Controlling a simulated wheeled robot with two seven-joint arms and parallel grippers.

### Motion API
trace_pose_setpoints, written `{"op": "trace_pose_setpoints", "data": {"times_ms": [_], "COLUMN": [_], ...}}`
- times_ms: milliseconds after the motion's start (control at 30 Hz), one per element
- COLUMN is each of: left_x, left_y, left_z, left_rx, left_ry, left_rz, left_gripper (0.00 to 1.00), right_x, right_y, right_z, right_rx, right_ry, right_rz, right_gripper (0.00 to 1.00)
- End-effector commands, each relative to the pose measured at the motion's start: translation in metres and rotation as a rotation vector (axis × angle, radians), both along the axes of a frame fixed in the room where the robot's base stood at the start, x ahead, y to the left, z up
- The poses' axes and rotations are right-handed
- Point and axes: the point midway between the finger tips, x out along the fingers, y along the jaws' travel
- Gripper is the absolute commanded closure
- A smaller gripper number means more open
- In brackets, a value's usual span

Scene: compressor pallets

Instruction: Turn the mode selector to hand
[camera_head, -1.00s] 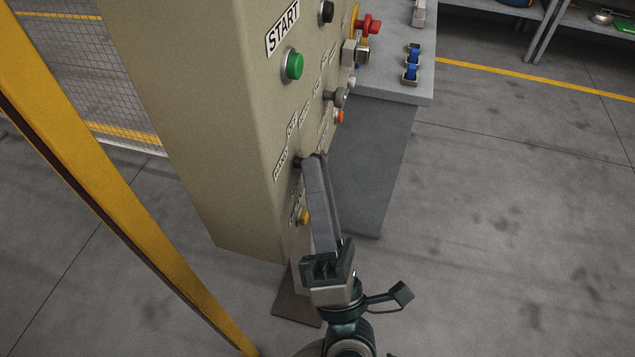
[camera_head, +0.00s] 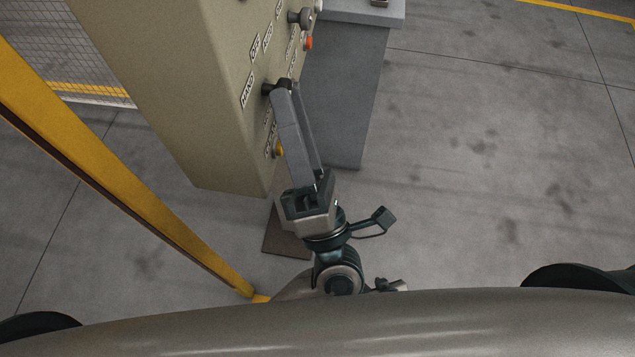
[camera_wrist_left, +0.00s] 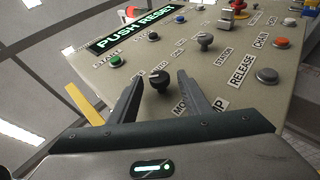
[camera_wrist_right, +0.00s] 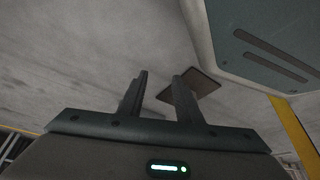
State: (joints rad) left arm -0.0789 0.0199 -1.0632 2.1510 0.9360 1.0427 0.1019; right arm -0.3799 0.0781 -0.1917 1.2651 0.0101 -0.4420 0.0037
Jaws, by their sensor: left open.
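The mode selector is a black knob (camera_wrist_left: 159,80) low on the beige panel, under the HAND, OFF and AUTO labels. It shows between the two fingers of my left gripper (camera_wrist_left: 160,77) in the left wrist view. In the head view my left gripper (camera_head: 287,86) has its fingertips at the knob (camera_head: 267,89), beside the HAND label (camera_head: 248,90). The fingers are open around it; I cannot tell whether they touch it. Which way the knob points is unclear. My right gripper (camera_wrist_right: 160,75) is open and empty in the right wrist view, above the floor.
A yellow post (camera_head: 100,165) stands left of the control cabinet (camera_head: 165,80). A yellow button (camera_head: 279,151), an orange button (camera_wrist_left: 282,42) and a green button (camera_wrist_left: 115,61) are on the panel. A grey bench (camera_head: 345,90) stands behind. Open floor (camera_head: 480,190) lies to the right.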

Motion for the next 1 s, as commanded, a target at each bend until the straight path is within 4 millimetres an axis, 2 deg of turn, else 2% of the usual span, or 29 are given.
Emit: {"op": "trace_pose_setpoints", "data": {"times_ms": [267, 467, 600, 800, 1000], "left_x": [-0.029, -0.059, -0.08, -0.102, -0.115], "left_y": [-0.008, -0.017, -0.023, -0.029, -0.032], "left_z": [-0.031, -0.058, -0.076, -0.094, -0.105], "left_rx": [0.001, 0.003, 0.003, 0.001, 0.0], "left_ry": [0.004, 0.003, 0.004, 0.003, 0.001], "left_rz": [-0.001, -0.002, -0.003, -0.001, 0.0], "left_gripper": [0.56, 0.56, 0.56, 0.56, 0.56], "right_x": [-0.011, -0.024, -0.023, -0.013, -0.009], "right_y": [-0.016, -0.028, -0.029, -0.025, -0.023], "right_z": [-0.008, -0.014, -0.005, 0.019, 0.034], "right_rx": [-0.027, -0.05, -0.055, -0.054, -0.053], "right_ry": [0.087, 0.173, 0.199, 0.194, 0.193], "right_rz": [-0.009, -0.019, -0.021, -0.019, -0.019], "right_gripper": [0.69, 0.69, 0.69, 0.69, 0.69]}}
